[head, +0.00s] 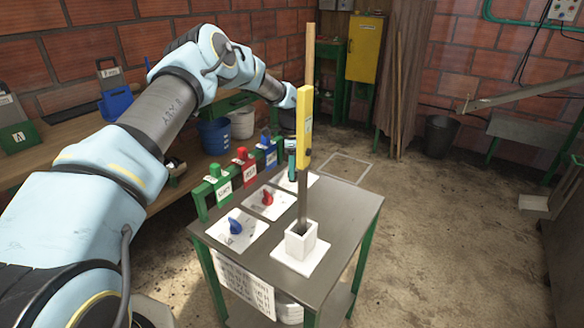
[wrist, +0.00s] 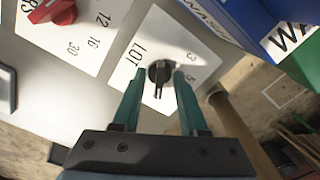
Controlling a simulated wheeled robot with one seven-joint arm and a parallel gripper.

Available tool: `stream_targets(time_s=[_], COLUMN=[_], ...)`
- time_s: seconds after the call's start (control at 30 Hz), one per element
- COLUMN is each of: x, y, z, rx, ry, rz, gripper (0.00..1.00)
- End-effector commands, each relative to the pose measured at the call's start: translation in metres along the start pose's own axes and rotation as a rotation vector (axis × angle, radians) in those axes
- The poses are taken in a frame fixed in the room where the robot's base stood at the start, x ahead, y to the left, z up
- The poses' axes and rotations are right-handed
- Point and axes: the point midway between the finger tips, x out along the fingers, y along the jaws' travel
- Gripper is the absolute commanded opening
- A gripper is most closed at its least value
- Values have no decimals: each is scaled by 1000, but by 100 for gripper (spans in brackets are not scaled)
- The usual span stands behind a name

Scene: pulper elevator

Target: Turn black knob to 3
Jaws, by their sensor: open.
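The black knob (wrist: 159,72) shows in the wrist view on a white plate (wrist: 133,62) marked LOT, with a 3 and other partly hidden numbers at its right. Its dark pointer is toward the bottom of the picture, toward my gripper. My gripper (wrist: 159,84) is open, with one teal fingertip on each side of the knob; I cannot tell whether they touch it. In the head view my gripper (head: 291,158) is over the far end of the metal table (head: 340,215). The black knob is hidden there.
A red knob (head: 267,198) and a blue knob (head: 235,226) sit on nearer white plates. Green (head: 221,187), red (head: 246,168) and blue (head: 269,150) labelled blocks line the left edge. A tall yellow-and-wood post (head: 304,128) stands in a white holder (head: 300,244), close right of my gripper.

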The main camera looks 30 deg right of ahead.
Motion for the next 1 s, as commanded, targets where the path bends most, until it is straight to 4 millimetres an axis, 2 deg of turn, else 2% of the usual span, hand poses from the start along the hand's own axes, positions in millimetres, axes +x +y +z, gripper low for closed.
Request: stream_targets(time_s=[0.23,0.6,1.0], x=[1,1,1], y=[0,0,0], z=[0,0,0], rx=[0,0,0], ry=[0,0,-1], rz=[0,1,1], gripper=[42,1,0])
